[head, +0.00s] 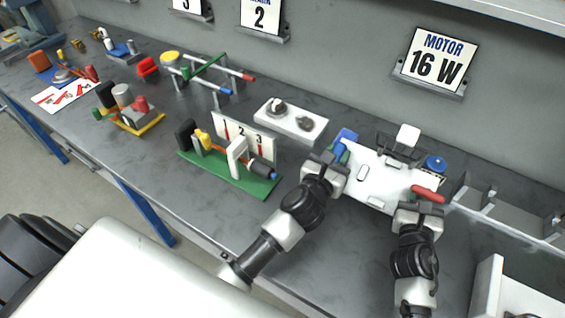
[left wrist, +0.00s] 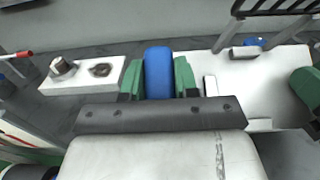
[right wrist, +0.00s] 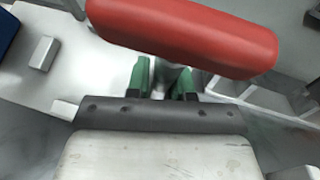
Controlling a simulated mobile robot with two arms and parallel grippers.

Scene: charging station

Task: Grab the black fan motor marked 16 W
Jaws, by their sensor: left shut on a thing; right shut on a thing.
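The sign "MOTOR 16 W" (head: 437,62) stands on the wall ledge at the right. Below it on the bench is a white plate (head: 372,178) with a black slatted part (head: 400,149) at its back; I see no marking on that part. My left gripper (head: 333,160) is shut on a blue handle (left wrist: 158,72) at the plate's left end. The handle sits between its green fingertips (left wrist: 158,80). My right gripper (head: 420,200) is at the plate's right end, by a red handle (head: 428,194). Its green fingertips (right wrist: 163,82) are shut just under the red grip, which partly hides the hold.
A green-based rig numbered 1 2 3 (head: 230,175) is further left. A grey divided rack (head: 505,215) and a white box (head: 500,290) are at the right. Bare bench lies in front of the plate.

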